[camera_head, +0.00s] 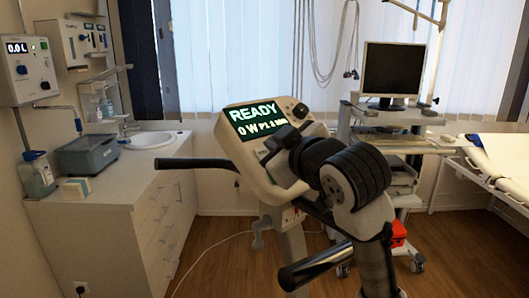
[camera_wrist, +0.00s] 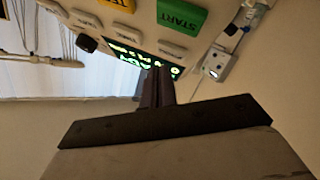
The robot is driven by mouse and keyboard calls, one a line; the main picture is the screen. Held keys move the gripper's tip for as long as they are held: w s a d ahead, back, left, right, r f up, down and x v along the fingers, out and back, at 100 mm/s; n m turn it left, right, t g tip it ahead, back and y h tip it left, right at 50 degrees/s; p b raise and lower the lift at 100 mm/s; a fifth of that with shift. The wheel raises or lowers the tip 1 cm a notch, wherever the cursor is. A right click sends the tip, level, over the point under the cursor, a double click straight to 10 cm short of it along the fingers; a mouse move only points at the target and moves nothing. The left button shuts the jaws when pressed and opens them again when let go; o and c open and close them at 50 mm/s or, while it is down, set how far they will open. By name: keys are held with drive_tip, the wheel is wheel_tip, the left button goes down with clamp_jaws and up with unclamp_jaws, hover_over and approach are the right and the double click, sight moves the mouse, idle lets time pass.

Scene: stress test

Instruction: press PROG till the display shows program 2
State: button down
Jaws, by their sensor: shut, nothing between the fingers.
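The exercise machine's console (camera_head: 246,147) stands mid-picture in the head view. Its lit display (camera_head: 258,118) reads READY on top; the lower line starts "0 W" and seems to show P1, the rest too small to read surely. The wrist view shows the console upside down, with a green START button (camera_wrist: 181,18), a yellow button (camera_wrist: 120,4) and several pale buttons whose small labels I cannot read surely, PROG included. My gripper (camera_wrist: 158,72) is shut and empty, its fingertips overlapping the display (camera_wrist: 125,58) in that view. Whether they touch the console cannot be told. My arm hides the console's right part in the head view.
A black handlebar (camera_head: 195,163) juts left from the console. A cabinet with a sink (camera_head: 152,141) stands at left. A trolley with a monitor (camera_head: 392,70) and a bed (camera_head: 500,150) stand at right. Wooden floor is open between cabinet and machine.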

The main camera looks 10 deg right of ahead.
drive_tip(key=shift+f, duration=0.1)
drive_tip(key=shift+w+a+f, duration=0.15)
drive_tip(key=shift+w+f, duration=0.1)
drive_tip(key=shift+w+a+f+b, duration=0.15)
drive_tip(key=shift+f+b, duration=0.1)
drive_tip(key=shift+b, duration=0.25)
idle(0.8)
drive_tip(key=shift+s+d+r+p, duration=0.3)
drive_tip(key=shift+s+r+p, duration=0.1)
drive_tip(key=shift+r+p, duration=0.15)
drive_tip(key=shift+r, duration=0.15)
drive_tip(key=shift+s+d+r+p, duration=0.15)
drive_tip(key=shift+s+r+p, duration=0.2)
drive_tip(key=shift+r, duration=0.1)
drive_tip(key=shift+s+d+r+p, duration=0.15)
drive_tip(key=shift+s+r+p, duration=0.05)
drive_tip(key=shift+r+p, duration=0.2)
drive_tip(key=shift+s+d+r, duration=0.25)
drive_tip(key=shift+s+r, duration=0.15)
drive_tip(key=shift+r, duration=0.1)
drive_tip(key=shift+s+d+r, duration=0.2)
drive_tip(key=shift+s+r, duration=0.2)
drive_tip(key=shift+r, duration=0.1)
